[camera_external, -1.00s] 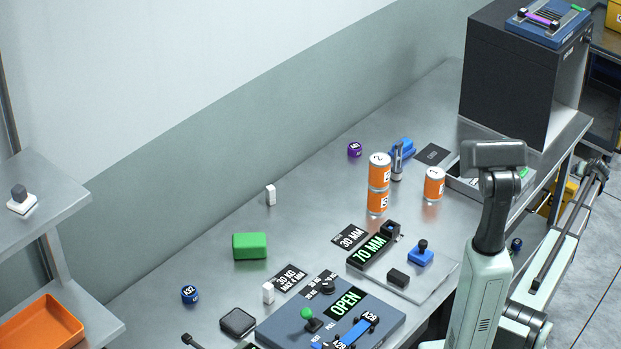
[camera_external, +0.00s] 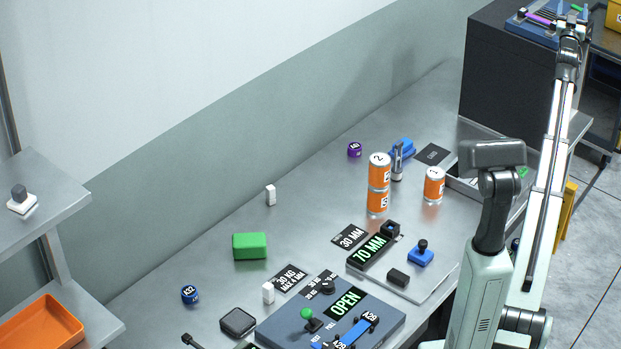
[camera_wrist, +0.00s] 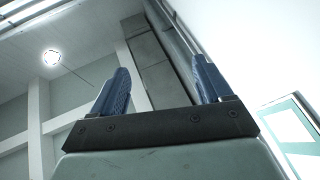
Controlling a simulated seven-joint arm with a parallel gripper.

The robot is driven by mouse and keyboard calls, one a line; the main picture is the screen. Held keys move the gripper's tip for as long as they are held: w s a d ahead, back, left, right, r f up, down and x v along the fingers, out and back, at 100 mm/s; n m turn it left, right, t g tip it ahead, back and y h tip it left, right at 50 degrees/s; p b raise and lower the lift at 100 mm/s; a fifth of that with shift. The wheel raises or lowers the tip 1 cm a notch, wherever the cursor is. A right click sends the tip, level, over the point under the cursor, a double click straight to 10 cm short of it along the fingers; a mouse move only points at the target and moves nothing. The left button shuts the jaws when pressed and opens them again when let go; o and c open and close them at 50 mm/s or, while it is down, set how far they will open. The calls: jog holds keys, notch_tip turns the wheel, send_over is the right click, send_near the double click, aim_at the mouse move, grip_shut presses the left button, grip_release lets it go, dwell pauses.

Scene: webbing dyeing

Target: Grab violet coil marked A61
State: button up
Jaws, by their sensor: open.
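A small violet coil (camera_external: 354,149) sits on the metal bench near the wall, toward the back. It has a white label that is too small to read for certain. My gripper (camera_external: 571,14) is high at the upper right, in front of the dark cabinet's top, far from the coil. In the wrist view my gripper (camera_wrist: 162,84) shows two blue fingers spread wide with nothing between them. The wrist view shows only ceiling and walls, with no coil.
Stacked orange cans (camera_external: 378,199), another orange can (camera_external: 434,187) and a blue item (camera_external: 402,150) stand right of the coil. A dark cabinet (camera_external: 505,90) bears a blue fixture with a violet strip (camera_external: 540,18). A blue coil (camera_external: 189,294) and green block (camera_external: 250,246) lie nearer.

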jog(key=s+a+r+n+t+y, duration=0.15)
jog(key=a+r+t, duration=0.25)
jog(key=a+r, duration=0.7)
jog(key=w+a+f+n+g+y, duration=0.2)
jog(key=w+a+f+g+y, duration=0.1)
jog(key=w+a+f, duration=0.3)
jog(key=w+a+f+n+g+y, duration=0.2)
jog(key=w+a+f+g, duration=0.15)
jog(key=w+f, duration=0.4)
jog(key=n+g+y, duration=0.8)
jog(key=n+g, duration=0.4)
jog(key=g, duration=0.5)
send_over(355, 146)
jog(key=s+d, duration=0.3)
jog(key=d, duration=0.2)
notch_tip(355, 146, down, 41)
jog(key=x, duration=0.8)
jog(key=w+x, duration=0.1)
jog(key=x, duration=0.4)
jog(key=shift+a+r, duration=0.1)
jog(key=c, duration=1.1)
